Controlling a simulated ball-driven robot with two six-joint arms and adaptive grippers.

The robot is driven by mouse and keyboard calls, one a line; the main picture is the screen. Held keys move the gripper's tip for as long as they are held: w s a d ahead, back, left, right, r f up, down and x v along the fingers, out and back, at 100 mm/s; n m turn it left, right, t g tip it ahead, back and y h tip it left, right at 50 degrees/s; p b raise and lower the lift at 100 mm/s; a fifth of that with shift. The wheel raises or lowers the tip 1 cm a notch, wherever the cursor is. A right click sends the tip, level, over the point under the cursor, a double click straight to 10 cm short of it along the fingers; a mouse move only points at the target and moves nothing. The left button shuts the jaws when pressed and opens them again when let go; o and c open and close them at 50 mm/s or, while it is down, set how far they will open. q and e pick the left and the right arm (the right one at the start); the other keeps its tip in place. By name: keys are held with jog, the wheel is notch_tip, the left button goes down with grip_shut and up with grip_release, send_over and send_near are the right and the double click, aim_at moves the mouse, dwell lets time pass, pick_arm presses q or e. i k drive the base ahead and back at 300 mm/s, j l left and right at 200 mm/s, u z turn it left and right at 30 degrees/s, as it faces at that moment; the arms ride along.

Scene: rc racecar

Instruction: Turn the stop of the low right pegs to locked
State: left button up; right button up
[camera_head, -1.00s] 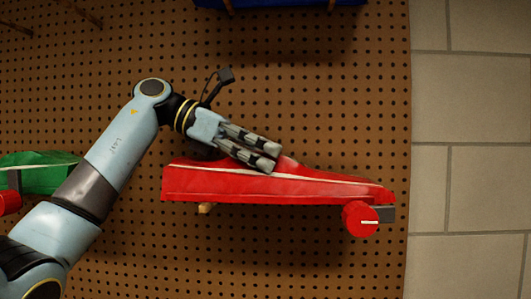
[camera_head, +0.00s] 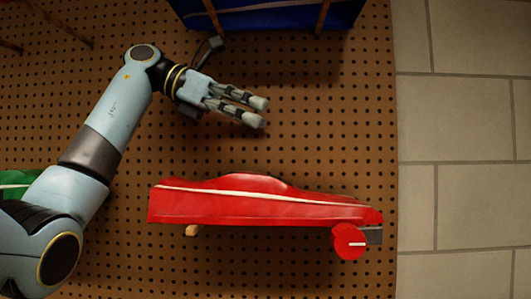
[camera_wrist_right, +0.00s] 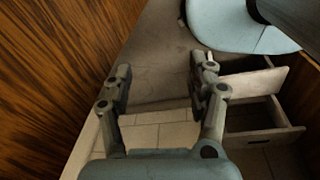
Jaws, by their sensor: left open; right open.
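A red racecar body (camera_head: 250,200) hangs against the brown pegboard on the low right pegs in the head view. One wooden peg (camera_head: 192,231) shows under its left end. The stop (camera_head: 349,241) is a red round knob with a white line lying about level, at the car's lower right end, beside a grey block (camera_head: 374,235). My left gripper (camera_head: 262,112) is open and empty, above the red car and apart from it. My right gripper (camera_wrist_right: 160,85) is open and empty in the right wrist view, away from the board.
A blue car (camera_head: 270,15) hangs on pegs above. A green car (camera_head: 18,182) is partly hidden behind my left arm. Bare pegboard lies around the red car; a tiled wall is to the right. Open drawers (camera_wrist_right: 255,100) show in the right wrist view.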

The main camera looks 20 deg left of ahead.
aim_at(350, 241)
jog(key=k, duration=1)
